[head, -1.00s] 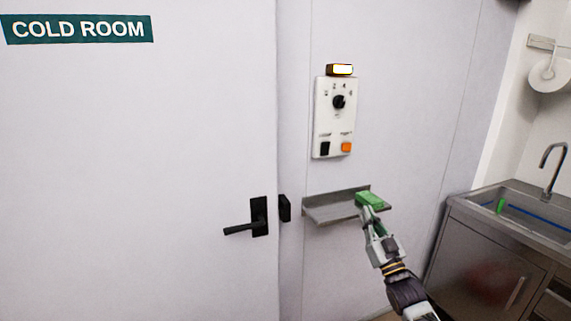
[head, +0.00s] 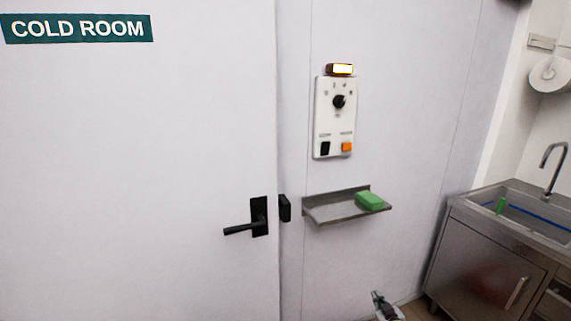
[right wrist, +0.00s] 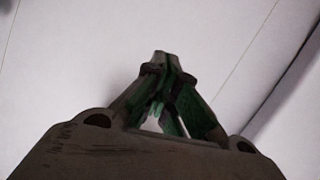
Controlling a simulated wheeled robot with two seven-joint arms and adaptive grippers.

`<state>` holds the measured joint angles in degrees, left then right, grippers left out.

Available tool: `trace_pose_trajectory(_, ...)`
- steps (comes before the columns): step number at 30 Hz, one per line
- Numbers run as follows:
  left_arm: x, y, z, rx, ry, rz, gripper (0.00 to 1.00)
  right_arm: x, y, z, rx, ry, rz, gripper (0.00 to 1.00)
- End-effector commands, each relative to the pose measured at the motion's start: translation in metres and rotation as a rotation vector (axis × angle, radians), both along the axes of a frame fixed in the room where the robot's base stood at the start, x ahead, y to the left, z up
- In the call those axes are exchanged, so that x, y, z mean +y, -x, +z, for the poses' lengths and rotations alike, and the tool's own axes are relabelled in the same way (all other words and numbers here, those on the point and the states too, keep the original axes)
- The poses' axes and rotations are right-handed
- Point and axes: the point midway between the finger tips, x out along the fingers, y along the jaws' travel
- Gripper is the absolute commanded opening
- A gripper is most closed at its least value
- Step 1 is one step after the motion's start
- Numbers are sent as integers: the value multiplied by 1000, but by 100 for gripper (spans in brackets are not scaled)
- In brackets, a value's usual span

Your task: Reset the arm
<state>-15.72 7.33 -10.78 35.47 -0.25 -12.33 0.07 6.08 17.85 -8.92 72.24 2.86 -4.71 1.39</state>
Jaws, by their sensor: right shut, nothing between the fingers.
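My right gripper (head: 380,299) shows at the bottom edge of the head view, below and apart from the wall shelf. In the right wrist view its fingers (right wrist: 160,62) are together at the tips, with nothing between them and pale wall behind. A green block (head: 370,201) lies on the right end of the grey metal shelf (head: 330,211). My left gripper is not in view.
A white control panel (head: 323,101) with a black knob and an orange button is above the shelf, under a lit lamp (head: 341,69). The cold room door (head: 130,170) has a black handle (head: 243,230). A steel sink unit (head: 490,252) stands at the right.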

Motion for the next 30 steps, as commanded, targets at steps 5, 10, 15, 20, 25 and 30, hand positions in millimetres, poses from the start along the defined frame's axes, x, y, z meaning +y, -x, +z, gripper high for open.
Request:
trace_pose_trajectory(5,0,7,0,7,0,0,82,-12,36,-77,154,25,-30,0)
trace_pose_trajectory(10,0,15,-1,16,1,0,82,-21,78,-143,291,44,-52,0)
trace_pose_trajectory(15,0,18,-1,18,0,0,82,-27,128,-204,422,55,-70,0)
trace_pose_trajectory(20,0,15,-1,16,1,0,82,-30,181,-256,542,64,-84,0)
trace_pose_trajectory(25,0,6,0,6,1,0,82,-29,243,-304,661,68,-95,0)
trace_pose_trajectory(30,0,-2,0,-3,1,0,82,-25,311,-346,772,71,-101,0)
